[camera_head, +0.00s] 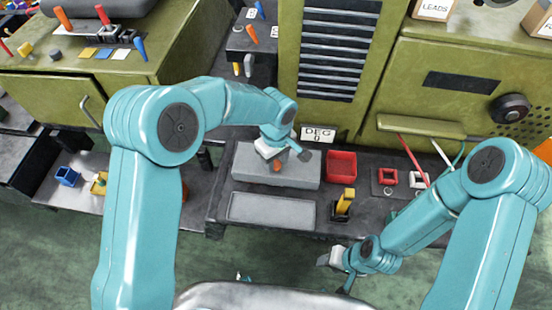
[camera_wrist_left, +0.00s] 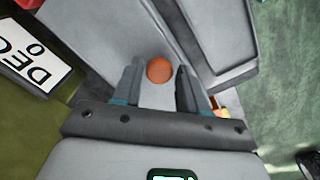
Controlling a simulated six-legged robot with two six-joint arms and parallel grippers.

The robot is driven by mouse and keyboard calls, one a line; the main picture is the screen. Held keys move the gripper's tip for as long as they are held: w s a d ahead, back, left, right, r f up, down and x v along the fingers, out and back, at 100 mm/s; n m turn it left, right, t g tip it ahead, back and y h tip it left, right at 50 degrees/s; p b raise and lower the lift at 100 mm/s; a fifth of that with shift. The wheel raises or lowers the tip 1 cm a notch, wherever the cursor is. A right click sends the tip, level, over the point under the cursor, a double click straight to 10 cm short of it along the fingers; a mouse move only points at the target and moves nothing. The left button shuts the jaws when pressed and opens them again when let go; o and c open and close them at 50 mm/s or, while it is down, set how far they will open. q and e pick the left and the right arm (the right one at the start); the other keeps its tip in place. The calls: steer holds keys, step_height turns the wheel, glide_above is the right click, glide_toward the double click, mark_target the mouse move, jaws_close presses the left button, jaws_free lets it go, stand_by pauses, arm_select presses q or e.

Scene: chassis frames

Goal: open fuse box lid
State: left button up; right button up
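A grey box (camera_head: 245,169), which looks like the fuse box, sits on the dark bench in the head view. A round orange knob (camera_head: 277,166) shows on its top, and it also shows in the left wrist view (camera_wrist_left: 159,69). My left gripper (camera_head: 287,156) is over the box. In the left wrist view its two fingers (camera_wrist_left: 157,88) stand apart on either side of the knob, with gaps showing. The lid looks shut, though the arm hides part of the box. My right gripper (camera_head: 332,257) is low, in front of the bench; its finger gap is unclear.
A shallow grey tray (camera_head: 270,208) lies in front of the box. A red bin (camera_head: 341,164) and a yellow-handled piece (camera_head: 345,202) stand to the right. A "DEG 0" sign (camera_head: 318,134) stands behind. Red, white and green leads hang at the right.

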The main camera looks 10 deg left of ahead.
arm_select(q)
jaws_close()
steer(key=shift+w, duration=0.1)
steer(key=shift+w+r, duration=0.2)
steer(key=shift+r, duration=0.15)
steer(key=shift+w+r+b, duration=0.8)
steer(key=shift+r, duration=0.1)
steer(key=shift+w+r, duration=0.5)
steer(key=shift+w, duration=0.2)
steer(key=shift+w+r, duration=0.2)
steer(key=shift+w, duration=0.4)
steer(key=shift+f, duration=0.1)
